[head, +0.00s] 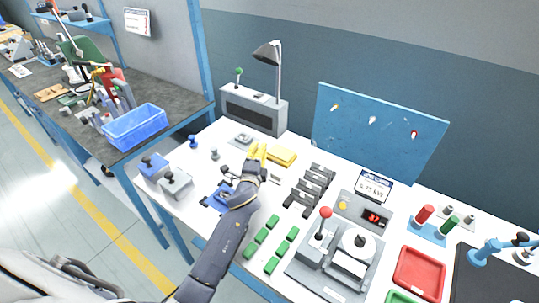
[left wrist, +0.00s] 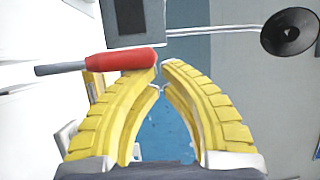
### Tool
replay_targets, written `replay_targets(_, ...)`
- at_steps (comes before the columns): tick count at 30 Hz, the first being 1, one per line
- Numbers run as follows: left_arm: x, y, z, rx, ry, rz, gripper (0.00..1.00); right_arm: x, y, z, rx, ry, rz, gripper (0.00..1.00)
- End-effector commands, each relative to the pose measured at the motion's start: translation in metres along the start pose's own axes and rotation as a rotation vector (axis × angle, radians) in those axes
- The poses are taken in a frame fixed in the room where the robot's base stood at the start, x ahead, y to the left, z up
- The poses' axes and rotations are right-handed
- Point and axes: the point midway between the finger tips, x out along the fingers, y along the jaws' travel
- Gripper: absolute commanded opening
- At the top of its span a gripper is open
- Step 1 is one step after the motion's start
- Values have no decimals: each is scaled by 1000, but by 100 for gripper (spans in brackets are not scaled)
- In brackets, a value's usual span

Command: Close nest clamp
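My left gripper (head: 258,150) has yellow fingers and is above the white bench, in front of a yellow block. In the left wrist view its fingertips (left wrist: 161,65) come together with nothing visible between them. A red handle on a grey rod (left wrist: 108,62) lies across the left wrist view, its end beside or behind the left fingertip; I cannot tell if they touch. The blue nest (head: 222,196) sits on the bench, left of my left forearm and partly hidden by it. The state of its clamp cannot be made out. My right gripper is not in view.
A yellow block (head: 282,156), black brackets (head: 309,190) and green blocks (head: 271,243) surround my left arm. Grey (head: 175,182) and blue (head: 153,166) boxes stand left. A lamp (head: 275,62) rises behind. A red-knobbed press fixture (head: 336,254) and red tray (head: 420,272) lie right.

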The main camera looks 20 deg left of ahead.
Motion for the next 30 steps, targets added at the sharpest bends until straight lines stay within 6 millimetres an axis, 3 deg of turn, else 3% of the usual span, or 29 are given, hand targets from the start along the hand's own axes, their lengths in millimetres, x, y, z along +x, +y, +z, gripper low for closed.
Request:
replay_targets(5,-7,-2,3,-34,-3,-69,0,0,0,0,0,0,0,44)
replay_targets(30,-32,-12,14,-30,0,-68,0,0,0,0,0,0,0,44)
